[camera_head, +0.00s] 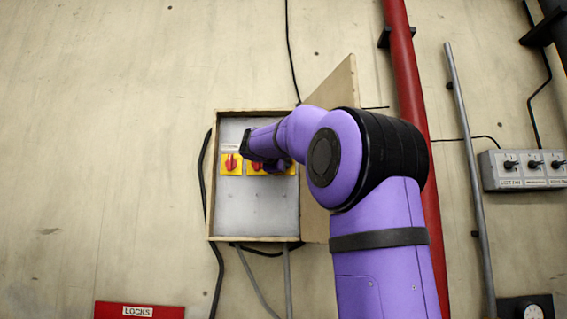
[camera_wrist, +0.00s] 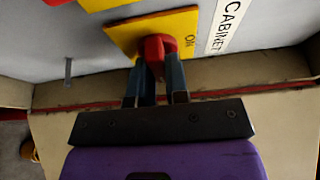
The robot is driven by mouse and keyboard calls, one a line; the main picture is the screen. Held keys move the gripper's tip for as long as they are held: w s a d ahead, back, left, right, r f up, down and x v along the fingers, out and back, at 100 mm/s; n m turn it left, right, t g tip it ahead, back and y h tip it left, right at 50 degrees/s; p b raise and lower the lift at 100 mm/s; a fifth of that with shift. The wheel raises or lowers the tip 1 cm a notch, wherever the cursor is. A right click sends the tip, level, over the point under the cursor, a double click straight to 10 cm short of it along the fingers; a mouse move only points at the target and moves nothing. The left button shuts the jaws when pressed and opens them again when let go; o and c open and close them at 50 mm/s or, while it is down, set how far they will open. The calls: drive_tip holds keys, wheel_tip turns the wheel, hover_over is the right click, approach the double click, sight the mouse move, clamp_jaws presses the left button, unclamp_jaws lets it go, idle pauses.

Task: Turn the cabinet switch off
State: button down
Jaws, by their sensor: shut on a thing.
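The cabinet switch is a red knob (camera_wrist: 156,45) on a yellow plate (camera_wrist: 122,38) marked "ON". A white label reading "CABINET" (camera_wrist: 228,22) sits beside the plate. In the wrist view my gripper (camera_wrist: 157,68) is shut on the knob, with a dark finger on each side. How far the knob is turned I cannot tell. In the head view my arm covers the right part of the switch row and hides the gripped knob.
The shallow box (camera_head: 257,213) on the wall has its door (camera_head: 339,88) open to the right. Another red switch (camera_head: 231,163) sits at the row's left end. A red pipe (camera_head: 407,60) and a grey switch panel (camera_head: 522,168) are farther right.

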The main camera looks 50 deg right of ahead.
drive_tip(key=shift+f, duration=0.1)
drive_tip(key=c, duration=1.1)
unclamp_jaws()
drive_tip(key=v, duration=1)
drive_tip(key=shift+s+a, duration=0.15)
drive_tip(key=shift+a, duration=0.2)
